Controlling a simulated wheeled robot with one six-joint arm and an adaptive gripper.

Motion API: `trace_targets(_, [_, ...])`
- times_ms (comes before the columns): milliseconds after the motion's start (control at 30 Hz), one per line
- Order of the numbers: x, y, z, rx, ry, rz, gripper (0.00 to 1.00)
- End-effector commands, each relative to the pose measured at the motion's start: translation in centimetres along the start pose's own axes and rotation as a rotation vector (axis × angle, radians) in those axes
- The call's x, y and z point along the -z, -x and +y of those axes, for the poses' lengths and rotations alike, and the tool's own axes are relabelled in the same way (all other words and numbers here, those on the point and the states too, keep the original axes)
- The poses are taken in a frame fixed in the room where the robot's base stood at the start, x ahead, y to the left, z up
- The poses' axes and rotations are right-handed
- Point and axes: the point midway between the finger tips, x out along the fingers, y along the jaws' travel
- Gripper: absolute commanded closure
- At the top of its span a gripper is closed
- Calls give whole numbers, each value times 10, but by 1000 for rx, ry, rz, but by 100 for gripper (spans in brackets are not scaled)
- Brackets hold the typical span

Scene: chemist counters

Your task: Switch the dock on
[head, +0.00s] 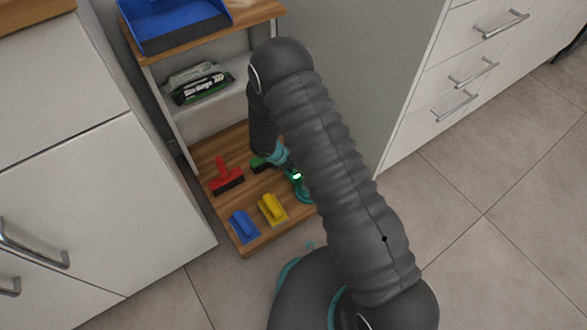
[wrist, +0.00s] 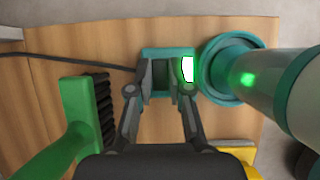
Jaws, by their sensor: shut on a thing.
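The dock (wrist: 219,90) is teal, with a small box-like part and a round base, on the wooden bottom shelf. It also shows in the head view (head: 304,194), partly behind my arm. A bright white-green light (wrist: 187,69) is lit on it. My gripper (wrist: 162,72) is at the box-like part, its fingers on either side of a dark piece there and shut on it. The exact contact is hard to see. A pale cylinder (wrist: 290,85) with teal bands and a green glow stands at the round base. In the head view my gripper (head: 283,166) is mostly hidden.
A green brush (wrist: 78,120) lies close to the left of my gripper. A red brush (head: 225,178), a blue block (head: 243,226) and a yellow block (head: 272,209) share the wooden shelf (head: 220,208). A dark cable (wrist: 80,60) runs left. White cabinets flank the shelf.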

Motion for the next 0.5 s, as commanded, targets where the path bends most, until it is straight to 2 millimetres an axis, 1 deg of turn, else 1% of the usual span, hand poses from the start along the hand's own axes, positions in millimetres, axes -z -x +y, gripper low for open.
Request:
trace_targets(33, [4,-5,0,-1,2,-17,100])
trace_targets(200, [3,-2,0,0,1,-58,100])
trace_targets(500, [2,0,-1,1,0,-63,100])
